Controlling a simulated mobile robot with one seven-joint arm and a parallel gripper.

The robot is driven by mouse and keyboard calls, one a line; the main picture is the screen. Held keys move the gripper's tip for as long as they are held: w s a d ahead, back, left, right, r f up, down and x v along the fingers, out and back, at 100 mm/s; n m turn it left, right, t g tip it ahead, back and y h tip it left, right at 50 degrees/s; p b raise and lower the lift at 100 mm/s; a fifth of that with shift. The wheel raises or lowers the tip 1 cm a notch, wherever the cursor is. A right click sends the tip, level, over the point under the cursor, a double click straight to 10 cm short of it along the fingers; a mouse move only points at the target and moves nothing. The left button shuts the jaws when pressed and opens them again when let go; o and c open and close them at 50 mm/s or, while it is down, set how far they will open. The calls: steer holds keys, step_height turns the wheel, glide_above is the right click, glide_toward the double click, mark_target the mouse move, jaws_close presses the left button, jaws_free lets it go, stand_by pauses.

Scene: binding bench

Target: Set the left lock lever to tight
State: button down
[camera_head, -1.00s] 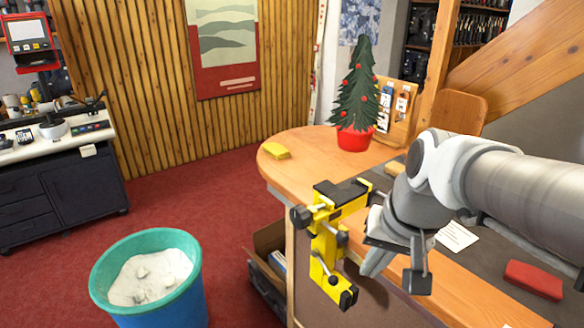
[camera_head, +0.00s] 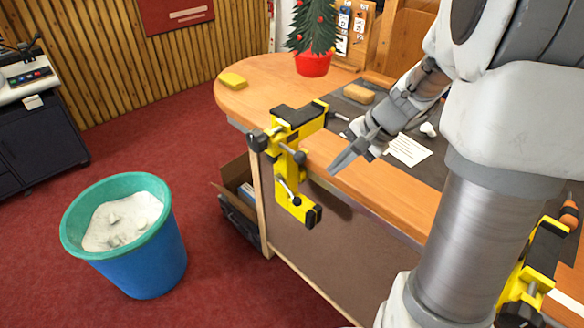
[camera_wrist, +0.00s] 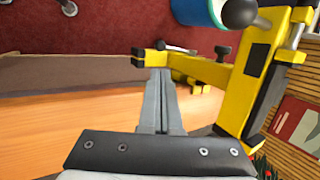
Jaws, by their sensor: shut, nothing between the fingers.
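The left yellow vise (camera_head: 287,125) is clamped at the bench's front edge. A short metal lever (camera_head: 289,190) with a dark end sits on its lower body, and a dark knob (camera_head: 298,157) sticks out above it. I cannot tell for sure which is the lock lever or its setting. My gripper (camera_head: 333,172) is shut and empty, just right of the vise, pointing left and down. In the wrist view the closed fingertips (camera_wrist: 160,73) are close to the yellow arm of the vise (camera_wrist: 212,70); contact is unclear. A thin lever (camera_wrist: 178,48) shows beyond that arm.
A second yellow vise (camera_head: 540,250) stands at the right, partly behind my arm. The wooden bench (camera_head: 258,95) holds a yellow sponge (camera_head: 232,80), a red-potted small tree (camera_head: 313,62) and a paper card (camera_head: 408,150). A blue bin (camera_head: 150,265) stands on the floor left.

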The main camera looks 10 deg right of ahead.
steer(key=shift+w+d+f, duration=0.1)
stand_by(0.3)
steer(key=b, duration=0.2)
glide_above(301, 208)
steer(key=s, duration=0.3)
step_height(301, 208, down, 12)
steer(key=shift+w+d+f, duration=0.1)
steer(key=shift+f+b, duration=0.1)
steer(key=shift+b, duration=0.3)
step_height(301, 208, down, 4)
steer(key=t+y+b, duration=0.1)
steer(key=t+b, duration=0.1)
steer(key=b, duration=1.3)
steer(key=shift+w+f+t+y, duration=0.1)
steer(key=shift+t+y, duration=0.2)
steer(key=shift+w+a+f+b, duration=0.2)
steer(key=shift+f+b, duration=0.3)
steer(key=shift+b, duration=0.25)
steer(key=shift+w+a+f+b, duration=0.1)
steer(key=shift+w+f+b, duration=0.1)
steer(key=shift+f+b, duration=0.45)
steer(key=shift+r, duration=0.1)
